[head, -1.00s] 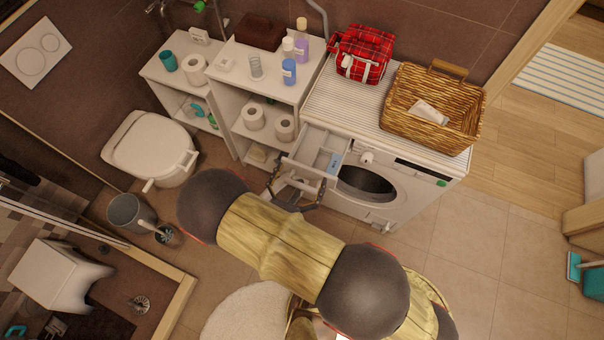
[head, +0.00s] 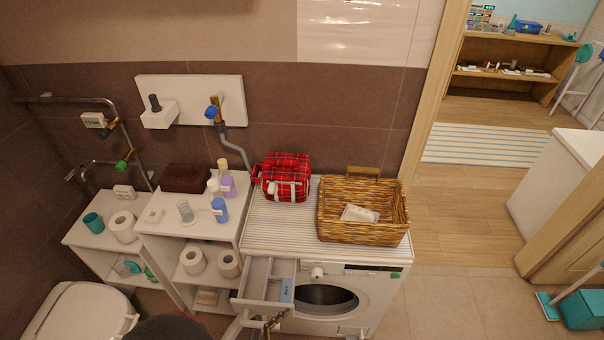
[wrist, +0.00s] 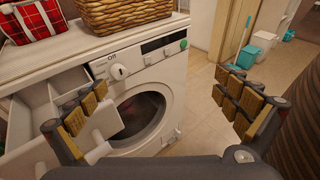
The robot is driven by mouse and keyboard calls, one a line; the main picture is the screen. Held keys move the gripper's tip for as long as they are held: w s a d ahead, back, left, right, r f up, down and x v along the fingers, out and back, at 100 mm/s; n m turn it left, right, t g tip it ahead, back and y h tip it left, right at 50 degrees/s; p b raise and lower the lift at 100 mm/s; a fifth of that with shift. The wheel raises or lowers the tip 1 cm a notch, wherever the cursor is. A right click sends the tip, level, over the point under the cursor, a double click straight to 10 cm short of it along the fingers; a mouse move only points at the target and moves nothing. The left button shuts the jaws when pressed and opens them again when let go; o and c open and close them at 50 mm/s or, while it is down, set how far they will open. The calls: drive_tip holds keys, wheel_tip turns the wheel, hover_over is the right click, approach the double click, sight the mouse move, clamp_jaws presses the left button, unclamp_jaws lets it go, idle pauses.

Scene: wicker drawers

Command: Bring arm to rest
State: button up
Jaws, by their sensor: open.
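My gripper (wrist: 160,122) is open and empty in the wrist view, its two padded fingers spread wide in front of the washing machine (wrist: 150,85). The left finger overlaps the pulled-out detergent drawer (wrist: 52,112) in the picture; I cannot tell whether they touch. In the head view a small part of my gripper (head: 262,326) shows at the bottom edge, just below the open drawer (head: 262,287). The machine's round door (head: 327,299) is below its control panel. Most of my arm is out of the head view.
A wicker basket (head: 335,228) with a white item and a red plaid bag (head: 287,178) stand on the machine's top. White shelves (head: 190,222) with bottles and paper rolls are to the left, beside the toilet (head: 82,312).

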drive_tip(key=s+d+r+m+g+y+b, duration=0.1)
drive_tip(key=s+d+r+m+g+y, duration=0.15)
drive_tip(key=r+m+g, duration=0.55)
drive_tip(key=s+d+r+m+g+y, duration=0.2)
drive_tip(key=d+r+m+g+y, duration=0.15)
drive_tip(key=r+m, duration=0.5)
drive_tip(key=w+d+r+m+t+y, duration=0.1)
drive_tip(key=d+r+m+t+y, duration=0.1)
drive_tip(key=d+r+m, duration=0.3)
drive_tip(key=w+d+r+m+t+y+b, duration=0.1)
drive_tip(key=d+r+m+t, duration=0.3)
drive_tip(key=r, duration=0.6)
drive_tip(key=d+m+y, duration=0.1)
drive_tip(key=d+m, duration=0.1)
drive_tip(key=d, duration=0.1)
drive_tip(key=shift+w+r, duration=0.2)
drive_tip(key=shift+w, duration=0.05)
